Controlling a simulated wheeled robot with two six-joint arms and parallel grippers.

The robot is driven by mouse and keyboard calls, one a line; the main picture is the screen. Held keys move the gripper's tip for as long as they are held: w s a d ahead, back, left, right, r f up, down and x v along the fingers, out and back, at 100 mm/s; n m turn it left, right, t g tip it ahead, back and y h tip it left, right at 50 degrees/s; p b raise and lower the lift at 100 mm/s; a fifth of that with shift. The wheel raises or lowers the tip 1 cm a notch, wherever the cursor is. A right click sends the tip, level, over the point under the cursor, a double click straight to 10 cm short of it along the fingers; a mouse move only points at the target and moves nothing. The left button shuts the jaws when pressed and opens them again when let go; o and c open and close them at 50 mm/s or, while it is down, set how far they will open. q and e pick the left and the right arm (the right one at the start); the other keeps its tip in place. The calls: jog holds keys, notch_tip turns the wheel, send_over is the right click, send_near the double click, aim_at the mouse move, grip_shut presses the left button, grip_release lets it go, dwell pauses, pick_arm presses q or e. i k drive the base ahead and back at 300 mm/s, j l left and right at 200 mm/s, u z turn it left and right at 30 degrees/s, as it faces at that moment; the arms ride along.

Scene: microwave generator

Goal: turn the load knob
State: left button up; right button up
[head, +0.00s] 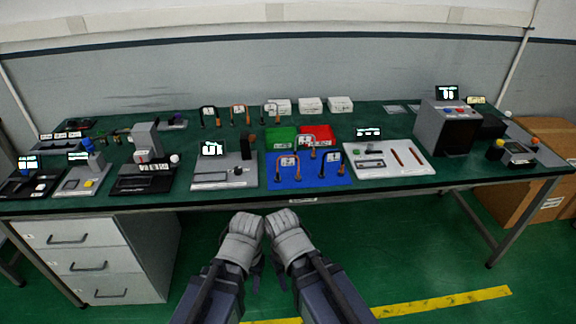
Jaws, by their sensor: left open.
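A green-topped workbench (120,205) carries several small instruments, and none has a readable label that marks the load knob. A black-based device (140,182) at left centre has a grey upright block and a small white round knob (174,158) at its right end. A grey plate device (222,180) with a small screen and a dark post stands right of it. My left gripper (243,219) is open and empty in front of the bench's front edge. My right gripper (281,217) is close beside it, also clear of every instrument; its jaw state is unclear.
A blue mat (293,181) with cable loops and a white panel (410,171) lie right of centre. A grey box instrument (431,130) stands at right. White drawers (85,255) are under the bench at left, a cardboard box (505,203) at right. The floor before the bench is free.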

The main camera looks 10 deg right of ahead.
aim_at(238, 170)
jog(key=i+j, duration=0.15)
jog(key=i, duration=0.2)
jog(key=i+j, duration=0.2)
jog(key=i, duration=0.2)
jog(key=i+j, duration=0.15)
jog(key=i, duration=0.2)
